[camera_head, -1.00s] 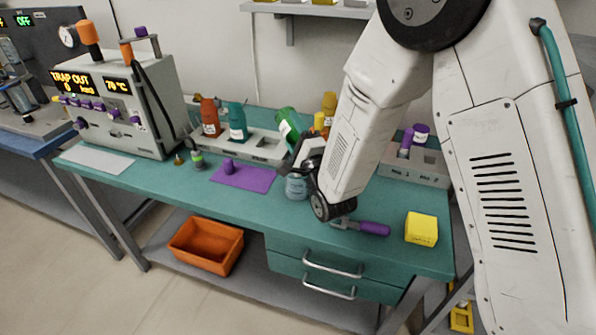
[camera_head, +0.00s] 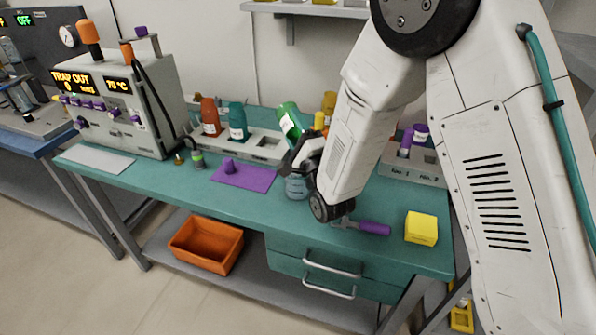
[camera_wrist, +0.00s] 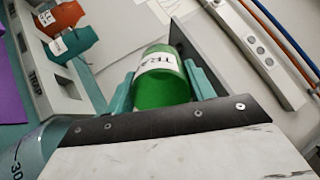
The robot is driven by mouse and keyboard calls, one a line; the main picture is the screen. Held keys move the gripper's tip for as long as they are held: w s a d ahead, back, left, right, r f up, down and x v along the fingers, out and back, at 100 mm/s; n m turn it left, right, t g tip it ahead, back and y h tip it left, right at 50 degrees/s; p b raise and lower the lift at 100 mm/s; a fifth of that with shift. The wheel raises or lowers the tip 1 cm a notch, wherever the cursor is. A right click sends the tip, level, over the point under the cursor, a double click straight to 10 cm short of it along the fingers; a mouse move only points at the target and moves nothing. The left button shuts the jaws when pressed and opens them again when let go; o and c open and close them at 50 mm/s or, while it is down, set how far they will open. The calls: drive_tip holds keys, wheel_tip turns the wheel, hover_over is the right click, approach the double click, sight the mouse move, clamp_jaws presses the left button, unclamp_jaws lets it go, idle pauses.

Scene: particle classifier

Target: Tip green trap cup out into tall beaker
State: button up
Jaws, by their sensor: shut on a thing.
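The green trap cup (camera_head: 290,120), with a white label, is in my gripper (camera_head: 295,148). It is tilted in the head view, its upper end leaning left. In the wrist view the green cup (camera_wrist: 162,82) sits between the two teal fingers, which are shut on it. The beaker (camera_head: 296,187), of clear bluish glass, stands on the bench below and close to my gripper, partly hidden by it. Part of the beaker (camera_wrist: 38,150), with a "30" mark, shows at the lower left of the wrist view. Whether anything is inside the cup is not visible.
A grey rack with a red bottle (camera_head: 210,117) and a teal bottle (camera_head: 237,121) stands behind. A purple mat (camera_head: 258,180) lies left of the beaker. A purple-handled tool (camera_head: 373,228) and a yellow box (camera_head: 421,228) are at the right front. The machine (camera_head: 128,110) stands left.

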sight(292, 120)
drive_tip(key=shift+s+d+r+t+y, duration=0.1)
drive_tip(key=shift+s+r+t+y, duration=0.15)
drive_tip(key=shift+r+t, duration=0.35)
drive_tip(key=shift+s+d+r+t+y, duration=0.15)
drive_tip(key=shift+r+t+y, duration=0.2)
drive_tip(key=shift+r+t, duration=0.2)
idle(1.0)
